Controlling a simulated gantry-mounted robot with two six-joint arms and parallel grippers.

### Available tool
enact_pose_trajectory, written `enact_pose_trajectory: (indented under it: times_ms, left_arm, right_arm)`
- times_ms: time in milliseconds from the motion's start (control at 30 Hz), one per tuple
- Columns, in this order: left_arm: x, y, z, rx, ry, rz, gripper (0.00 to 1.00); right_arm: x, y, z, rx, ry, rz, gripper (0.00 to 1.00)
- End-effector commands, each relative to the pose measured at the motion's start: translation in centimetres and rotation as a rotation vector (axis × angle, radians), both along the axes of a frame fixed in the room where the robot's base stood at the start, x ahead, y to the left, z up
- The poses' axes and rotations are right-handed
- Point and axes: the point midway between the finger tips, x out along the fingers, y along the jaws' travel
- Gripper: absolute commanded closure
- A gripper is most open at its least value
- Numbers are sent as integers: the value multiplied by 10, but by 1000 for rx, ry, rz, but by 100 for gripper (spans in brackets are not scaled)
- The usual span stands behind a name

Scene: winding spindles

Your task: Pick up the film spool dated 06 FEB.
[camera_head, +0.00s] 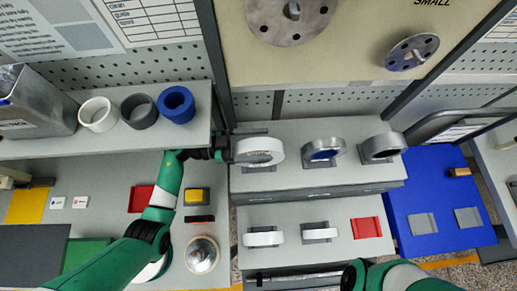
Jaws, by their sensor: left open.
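Several spools stand on a two-step grey rack. The upper step holds a white spool (262,149) at left, a spool with a blue core (323,151) in the middle and one with a dark core (383,148) at right. The lower step holds a white spool (263,237) and another pale one (320,233). No date is legible, so I cannot tell which is 06 FEB. My left gripper (235,146) is open at the left edge of the upper white spool; whether it touches is unclear. My right gripper is out of view; only its green arm shows at bottom right.
A shelf at left holds a metal bin (38,103) and white, grey and blue rings (176,105). Below it are a red pad (141,199), a yellow block (194,196) and a round silver part (202,254). A blue mat (435,190) lies right of the rack.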

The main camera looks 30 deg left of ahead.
Motion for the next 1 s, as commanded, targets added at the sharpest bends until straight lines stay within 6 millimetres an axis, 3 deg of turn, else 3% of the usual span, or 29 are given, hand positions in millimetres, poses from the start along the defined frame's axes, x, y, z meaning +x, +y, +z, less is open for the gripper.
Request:
enact_pose_trajectory:
  times_ms: [167,600,1000]
  left_arm:
    - [0,0,0,-1,1,0,19]
    - [0,0,0,-1,1,0,98]
    - [0,0,0,-1,1,0,100]
  right_arm:
    - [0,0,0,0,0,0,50]
    - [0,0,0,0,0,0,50]
    - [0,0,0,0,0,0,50]
